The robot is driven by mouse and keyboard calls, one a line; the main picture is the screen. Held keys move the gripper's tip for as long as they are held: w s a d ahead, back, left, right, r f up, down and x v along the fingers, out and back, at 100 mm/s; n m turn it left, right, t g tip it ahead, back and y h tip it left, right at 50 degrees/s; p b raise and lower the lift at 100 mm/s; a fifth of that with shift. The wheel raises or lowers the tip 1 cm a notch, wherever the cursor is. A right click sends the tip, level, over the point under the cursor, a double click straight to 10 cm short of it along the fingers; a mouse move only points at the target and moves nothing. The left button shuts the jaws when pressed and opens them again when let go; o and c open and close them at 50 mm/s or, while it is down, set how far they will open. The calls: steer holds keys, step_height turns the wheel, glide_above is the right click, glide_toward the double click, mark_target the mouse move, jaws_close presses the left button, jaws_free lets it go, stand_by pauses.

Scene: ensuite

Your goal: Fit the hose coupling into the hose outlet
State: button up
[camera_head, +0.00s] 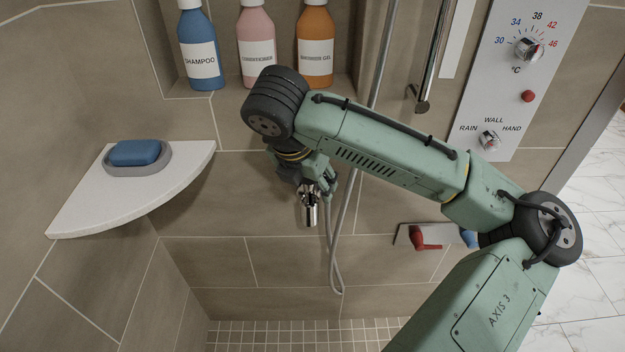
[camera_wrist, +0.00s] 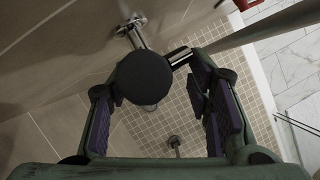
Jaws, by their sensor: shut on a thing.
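My gripper (camera_head: 306,180) is near the tiled wall, below the bottles. In the wrist view its purple-padded fingers (camera_wrist: 158,82) are shut on the hose coupling (camera_wrist: 143,78), whose dark round end faces the camera. A chrome stub shows beside this end, towards the right finger. The chrome hose outlet (camera_wrist: 131,28) is on the wall just beyond the coupling; the dark end covers its lower part, so I cannot tell whether the two touch. A chrome part (camera_head: 310,214) shows below my gripper in the head view. The grey hose (camera_head: 331,250) hangs beside it in a loop.
A white corner shelf (camera_head: 85,205) with a blue soap (camera_head: 135,152) is at left. Bottles (camera_head: 256,45) stand in the niche above. A control panel (camera_head: 505,100) is at upper right. A plate with red and blue handles (camera_head: 425,240) is at lower right.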

steer(key=shift+s+f+b, duration=0.1)
steer(key=shift+f+b, duration=1.1)
steer(key=shift+f, duration=0.7)
steer(key=shift+r, duration=0.1)
steer(key=shift+r+p, duration=3.4)
steer(key=shift+r, duration=0.35)
steer(key=shift+f, duration=0.15)
steer(key=shift+f+b, duration=1.15)
steer(key=shift+f, duration=0.7)
steer(key=shift+f+b, duration=0.3)
steer(key=shift+f, duration=0.7)
